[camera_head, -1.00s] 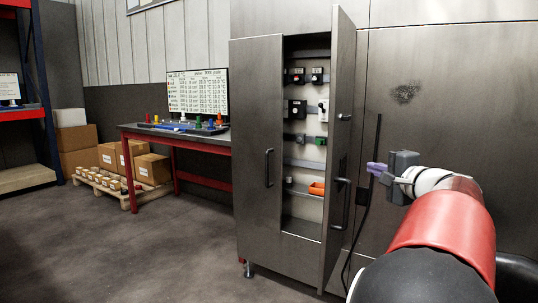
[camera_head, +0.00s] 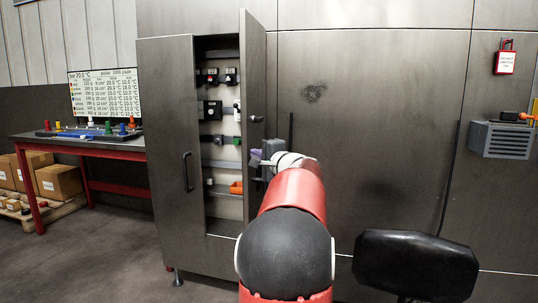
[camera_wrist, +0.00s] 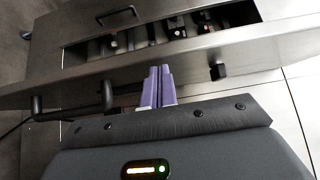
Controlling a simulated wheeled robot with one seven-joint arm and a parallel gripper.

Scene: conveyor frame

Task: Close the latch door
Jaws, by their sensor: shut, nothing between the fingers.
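A grey metal cabinet stands ahead with its right door (camera_head: 254,75) swung open and its left door (camera_head: 171,130) shut. The open door also crosses the wrist view (camera_wrist: 240,46), with a dark latch knob (camera_wrist: 218,71) to the right and a bar handle (camera_wrist: 107,95) to the left. My gripper (camera_head: 257,158) is at the outer face of the open door, around mid-height. In the wrist view its purple fingers (camera_wrist: 157,85) are together and empty, their tips at the door's face. Whether they touch it I cannot tell. My arm hides the door's lower part.
A red-framed workbench (camera_head: 110,147) stands left. A black chair (camera_head: 415,263) is at lower right. A grey wall unit (camera_head: 502,139) hangs at right.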

